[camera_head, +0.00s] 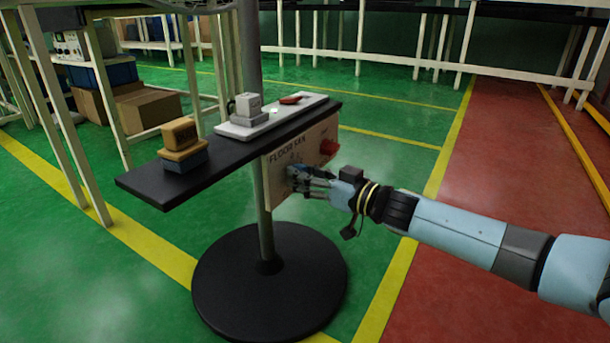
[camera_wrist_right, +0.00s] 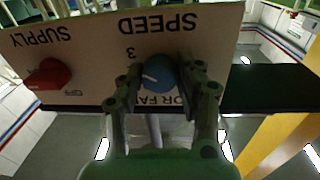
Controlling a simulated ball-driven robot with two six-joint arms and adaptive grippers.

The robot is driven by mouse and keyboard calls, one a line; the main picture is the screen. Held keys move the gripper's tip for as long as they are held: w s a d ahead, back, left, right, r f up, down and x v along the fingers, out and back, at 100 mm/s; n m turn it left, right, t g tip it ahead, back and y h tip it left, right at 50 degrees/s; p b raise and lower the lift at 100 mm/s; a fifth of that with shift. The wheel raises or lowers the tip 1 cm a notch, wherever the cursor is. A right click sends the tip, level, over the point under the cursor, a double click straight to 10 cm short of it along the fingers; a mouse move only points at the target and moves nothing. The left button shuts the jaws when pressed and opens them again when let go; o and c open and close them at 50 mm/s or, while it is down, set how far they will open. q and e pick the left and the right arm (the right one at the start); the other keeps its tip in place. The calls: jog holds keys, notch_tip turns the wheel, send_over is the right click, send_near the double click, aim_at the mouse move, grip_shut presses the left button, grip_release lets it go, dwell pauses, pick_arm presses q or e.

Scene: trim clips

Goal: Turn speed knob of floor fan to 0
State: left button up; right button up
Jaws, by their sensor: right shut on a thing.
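The floor fan panel (camera_head: 283,187) is a pale upright plate under a black shelf, lettered FLOOR FAN. The blue speed knob (camera_wrist_right: 158,73) sits below the word SPEED, which reads upside down in the right wrist view. A white pointer mark shows on the knob, and a 3 is printed beside it; other numbers are hidden or unclear. My right gripper (camera_head: 308,182) is at the panel's face, shut on the knob, with its fingers (camera_wrist_right: 161,78) on both sides of it. My left gripper is not in view.
A red supply knob (camera_wrist_right: 48,74) is on the same panel, and also shows in the head view (camera_head: 329,147). The black shelf (camera_head: 145,183) carries several small boxes and a white tray. A round black base (camera_head: 270,305) stands on the green floor.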

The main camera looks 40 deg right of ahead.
jog(key=shift+n, duration=0.3)
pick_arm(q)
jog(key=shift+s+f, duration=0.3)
pick_arm(e)
jog(key=n, duration=0.8)
jog(key=n+y, duration=0.1)
jog(key=n, duration=0.7)
jog(key=n+y, duration=0.1)
jog(key=n, duration=0.7)
jog(key=shift+d+f+n, duration=0.1)
jog(key=shift+f+n, duration=0.15)
jog(key=shift+n, duration=0.05)
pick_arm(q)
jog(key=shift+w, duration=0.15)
